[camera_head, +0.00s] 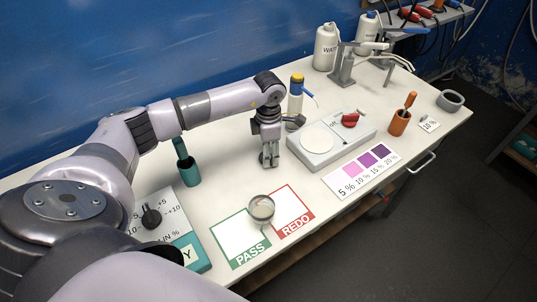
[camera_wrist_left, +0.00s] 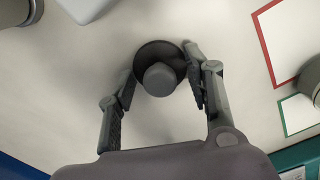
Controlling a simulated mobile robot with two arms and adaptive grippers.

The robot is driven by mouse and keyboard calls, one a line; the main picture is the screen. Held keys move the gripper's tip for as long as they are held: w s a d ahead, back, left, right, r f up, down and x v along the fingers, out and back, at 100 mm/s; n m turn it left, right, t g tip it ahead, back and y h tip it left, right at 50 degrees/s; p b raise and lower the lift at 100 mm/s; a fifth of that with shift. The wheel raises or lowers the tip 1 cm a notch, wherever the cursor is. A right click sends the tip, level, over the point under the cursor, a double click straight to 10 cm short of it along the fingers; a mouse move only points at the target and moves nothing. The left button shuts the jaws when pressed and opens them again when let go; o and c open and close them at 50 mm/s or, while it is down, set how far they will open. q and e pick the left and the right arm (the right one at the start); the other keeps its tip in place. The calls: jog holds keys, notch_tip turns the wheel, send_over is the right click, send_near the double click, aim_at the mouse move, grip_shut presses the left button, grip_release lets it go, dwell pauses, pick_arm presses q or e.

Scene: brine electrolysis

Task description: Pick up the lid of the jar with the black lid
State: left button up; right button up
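My left gripper (camera_head: 268,160) points straight down over the table, left of the scale. In the left wrist view its two fingers (camera_wrist_left: 160,65) stand apart. Between them is a black round lid (camera_wrist_left: 146,52) with a grey knob (camera_wrist_left: 160,79) on top. The fingers are at the lid's edges and clear of the knob; I cannot tell whether they touch the rim. In the head view the gripper hides the lid, and no jar body shows under it. My right gripper is not in view.
A round jar (camera_head: 262,208) stands across the green PASS card (camera_head: 232,238) and the red REDO card (camera_head: 294,201). The white scale (camera_head: 318,143) is close to the right of my gripper. A yellow-capped bottle (camera_head: 296,92) stands behind. A teal holder (camera_head: 189,172) is at left.

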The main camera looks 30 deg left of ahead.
pick_arm(q)
jog(key=c, duration=1)
jog(key=shift+r, duration=0.1)
